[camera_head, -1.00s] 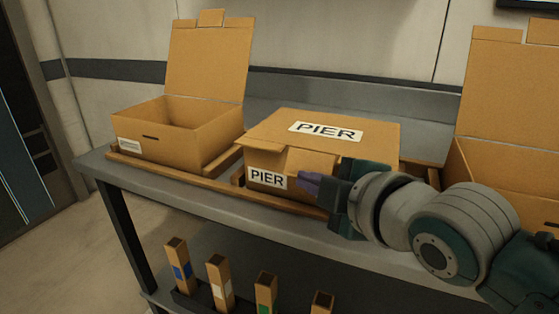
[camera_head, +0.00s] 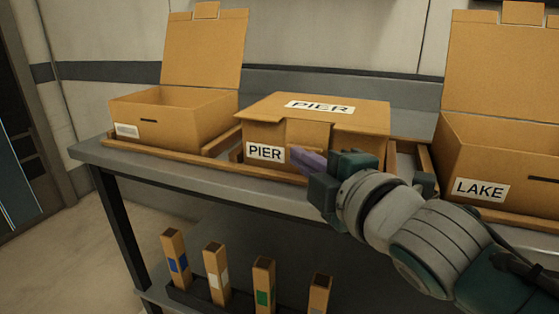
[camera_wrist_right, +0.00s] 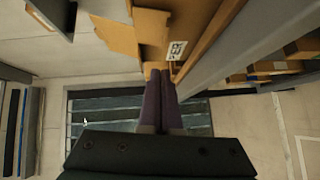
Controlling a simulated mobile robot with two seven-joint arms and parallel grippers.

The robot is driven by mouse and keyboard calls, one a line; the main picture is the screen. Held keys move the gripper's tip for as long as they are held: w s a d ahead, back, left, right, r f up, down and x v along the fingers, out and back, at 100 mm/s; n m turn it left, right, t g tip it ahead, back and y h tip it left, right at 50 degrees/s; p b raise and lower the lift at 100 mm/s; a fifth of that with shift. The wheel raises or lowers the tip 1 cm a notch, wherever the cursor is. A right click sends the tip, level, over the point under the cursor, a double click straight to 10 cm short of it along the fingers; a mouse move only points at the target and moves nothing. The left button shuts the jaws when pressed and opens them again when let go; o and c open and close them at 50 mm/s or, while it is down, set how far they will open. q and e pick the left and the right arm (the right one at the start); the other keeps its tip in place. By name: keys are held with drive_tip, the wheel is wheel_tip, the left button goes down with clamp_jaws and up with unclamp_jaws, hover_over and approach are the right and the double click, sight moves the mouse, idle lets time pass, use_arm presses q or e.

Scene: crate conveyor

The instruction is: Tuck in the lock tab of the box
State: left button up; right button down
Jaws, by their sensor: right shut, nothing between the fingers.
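The middle box (camera_head: 370,118), marked PIER, stands on the bench with its lid (camera_head: 270,107) lying over the top. A front flap, which I take for the lock tab (camera_head: 305,133), hangs out from the lid's front edge; its slot is not visible. A brown flap (camera_wrist_right: 113,38) also sticks out beside the box in the right wrist view. My right gripper (camera_head: 298,156) is shut and empty, its purple fingers close to the front wall, right of the PIER label (camera_head: 265,152). In the right wrist view its fingertips (camera_wrist_right: 161,74) lie near the label; contact is unclear. My left gripper is out of view.
An open box (camera_head: 180,128) stands to the left and another, marked LAKE (camera_head: 500,150), to the right, both lids upright. Wooden rails (camera_head: 222,143) edge the boxes. Upright cartons with coloured bands (camera_head: 264,285) stand on the lower shelf.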

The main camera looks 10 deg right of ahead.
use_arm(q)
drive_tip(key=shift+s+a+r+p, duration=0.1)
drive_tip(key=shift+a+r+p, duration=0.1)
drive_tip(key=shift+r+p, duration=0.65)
use_arm(e)
drive_tip(key=v, duration=1)
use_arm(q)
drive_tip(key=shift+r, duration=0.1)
use_arm(e)
drive_tip(key=shift+r, duration=0.1)
drive_tip(key=s+d+r+m+g+h+p, duration=0.1)
drive_tip(key=s+d+r+m+g+p, duration=0.1)
drive_tip(key=s+r+m+g+p, duration=0.6)
drive_tip(key=s+d+r+m+g+h+p, duration=0.15)
drive_tip(key=s+m+g+p, duration=0.35)
drive_tip(key=s+m+p, duration=0.7)
use_arm(q)
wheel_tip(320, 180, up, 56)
drive_tip(key=p, duration=3.5)
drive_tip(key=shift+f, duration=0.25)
use_arm(e)
wheel_tip(320, 180, up, 37)
drive_tip(key=s+n, duration=0.1)
drive_tip(key=n, duration=0.2)
drive_tip(key=shift+s, duration=0.3)
drive_tip(key=shift+h, duration=0.25)
